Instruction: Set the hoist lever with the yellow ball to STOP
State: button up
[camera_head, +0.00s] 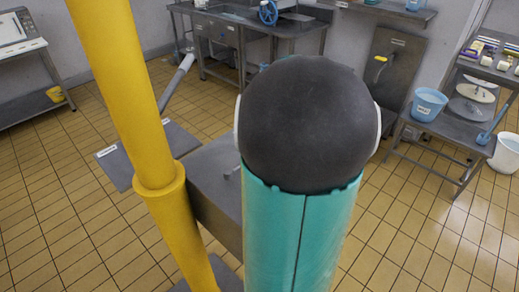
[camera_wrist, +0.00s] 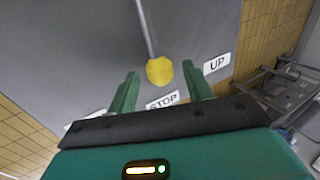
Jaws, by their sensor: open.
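The hoist lever is a thin grey rod ending in a yellow ball (camera_wrist: 159,71), seen in the wrist view against a grey panel (camera_wrist: 90,45). My gripper (camera_wrist: 160,69) is open, with one green finger on each side of the ball in the picture. I cannot tell whether the ball is between the fingertips or beyond them. The STOP label (camera_wrist: 162,101) shows just below the ball, between the fingers. The UP label (camera_wrist: 217,63) is to the right. Another label (camera_wrist: 86,122) at lower left is mostly hidden. In the head view my arm hides the gripper and lever.
A thick yellow post (camera_head: 120,85) stands close on the left in the head view. A metal bench (camera_head: 245,27) is at the back. A stand with a blue bucket (camera_head: 428,104) is at right, with a white bucket (camera_head: 506,154) beside it.

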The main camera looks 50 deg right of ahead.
jog(key=v, duration=1.3)
